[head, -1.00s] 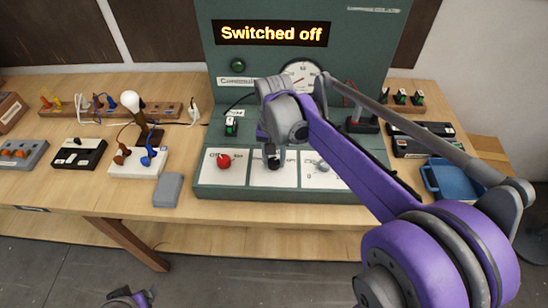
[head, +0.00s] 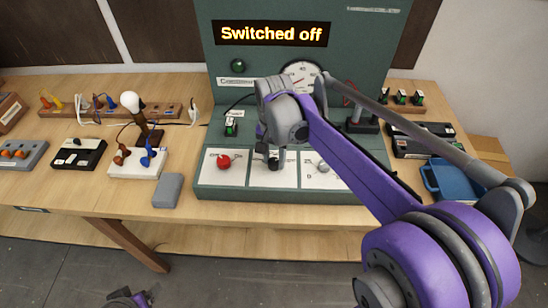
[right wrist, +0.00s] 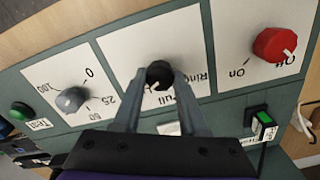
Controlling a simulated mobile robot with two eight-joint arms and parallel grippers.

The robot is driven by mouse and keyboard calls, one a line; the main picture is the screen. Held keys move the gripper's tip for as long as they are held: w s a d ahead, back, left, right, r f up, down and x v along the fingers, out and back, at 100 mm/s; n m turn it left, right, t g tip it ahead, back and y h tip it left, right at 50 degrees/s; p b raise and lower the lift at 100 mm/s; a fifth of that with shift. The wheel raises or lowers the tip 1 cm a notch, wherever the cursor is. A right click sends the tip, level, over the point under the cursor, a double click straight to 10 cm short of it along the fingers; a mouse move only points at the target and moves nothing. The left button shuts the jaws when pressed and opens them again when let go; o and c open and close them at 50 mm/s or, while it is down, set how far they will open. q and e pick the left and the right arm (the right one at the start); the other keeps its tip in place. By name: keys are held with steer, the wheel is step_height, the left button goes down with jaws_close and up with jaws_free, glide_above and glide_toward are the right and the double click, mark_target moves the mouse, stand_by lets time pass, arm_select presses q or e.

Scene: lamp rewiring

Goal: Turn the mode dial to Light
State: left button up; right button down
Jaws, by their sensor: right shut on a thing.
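The black mode dial (right wrist: 159,72) sits on the middle white plate of the green console (head: 290,194). In the right wrist view its white mark points down the picture, toward partly hidden lettering; "Ring" and "Full" can be made out. My right gripper (right wrist: 158,85) is shut on the dial, one finger on each side. In the head view my right gripper (head: 273,160) covers most of the dial. A purple and grey part of my left arm (head: 128,298) shows at the bottom edge; its fingers are not clear.
A red knob (head: 224,161) marked On and Off and a grey numbered knob (right wrist: 71,99) flank the dial. A green switch (right wrist: 260,123) is close by. The display (head: 272,33) reads "Switched off". A lamp (head: 134,108) and wired blocks stand on the table to the left.

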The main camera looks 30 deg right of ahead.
mark_target(274, 161)
steer(key=shift+c, duration=2.2)
jaws_free()
steer(key=shift+r, duration=0.15)
step_height(274, 161, up, 11)
steer(key=shift+f+p, duration=0.2)
steer(key=shift+p, duration=0.15)
